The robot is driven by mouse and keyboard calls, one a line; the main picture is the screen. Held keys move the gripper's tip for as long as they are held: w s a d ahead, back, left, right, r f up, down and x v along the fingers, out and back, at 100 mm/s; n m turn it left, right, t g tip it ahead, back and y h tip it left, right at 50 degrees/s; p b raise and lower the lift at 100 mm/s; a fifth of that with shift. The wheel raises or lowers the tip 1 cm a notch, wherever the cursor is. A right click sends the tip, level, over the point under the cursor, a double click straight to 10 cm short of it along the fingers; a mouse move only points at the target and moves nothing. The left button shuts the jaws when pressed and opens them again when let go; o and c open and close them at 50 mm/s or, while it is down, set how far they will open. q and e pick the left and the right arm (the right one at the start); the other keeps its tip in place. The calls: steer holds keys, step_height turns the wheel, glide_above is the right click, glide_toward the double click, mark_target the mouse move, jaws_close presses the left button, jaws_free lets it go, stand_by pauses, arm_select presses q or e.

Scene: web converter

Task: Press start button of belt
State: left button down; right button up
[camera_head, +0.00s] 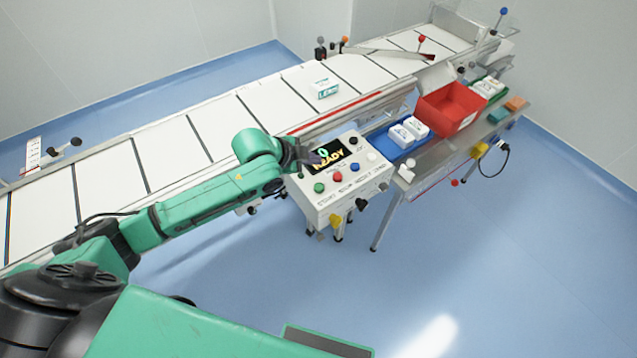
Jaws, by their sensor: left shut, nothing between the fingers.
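The control box (345,203) stands on legs in front of the belt. Its slanted top carries a dark screen (325,162) with "READY" in yellow letters. A green button (319,188), a red button (338,177) and a blue button (355,167) sit in a row below the screen. My left gripper (314,158) is shut and empty, small and dark, over the upper left part of the screen. It appears apart from the green button. The white belt (240,110) runs diagonally behind the box. My right gripper is not visible.
A white carton (323,89) lies on the belt. A side table (437,149) at the right holds a red bin (452,108), a blue tray (379,143) and white boxes (408,132). A yellow knob (335,221) sticks out of the box's front. The blue floor in front is clear.

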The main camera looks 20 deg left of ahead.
mark_target(315, 188)
arm_select(q)
steer(key=shift+s+d, duration=0.1)
steer(key=shift+s, duration=0.05)
step_height(315, 188, down, 8)
steer(key=b, duration=0.8)
steer(key=shift+f+b, duration=0.3)
steer(key=shift+f, duration=0.1)
stand_by(1.3)
steer(key=shift+f, duration=0.4)
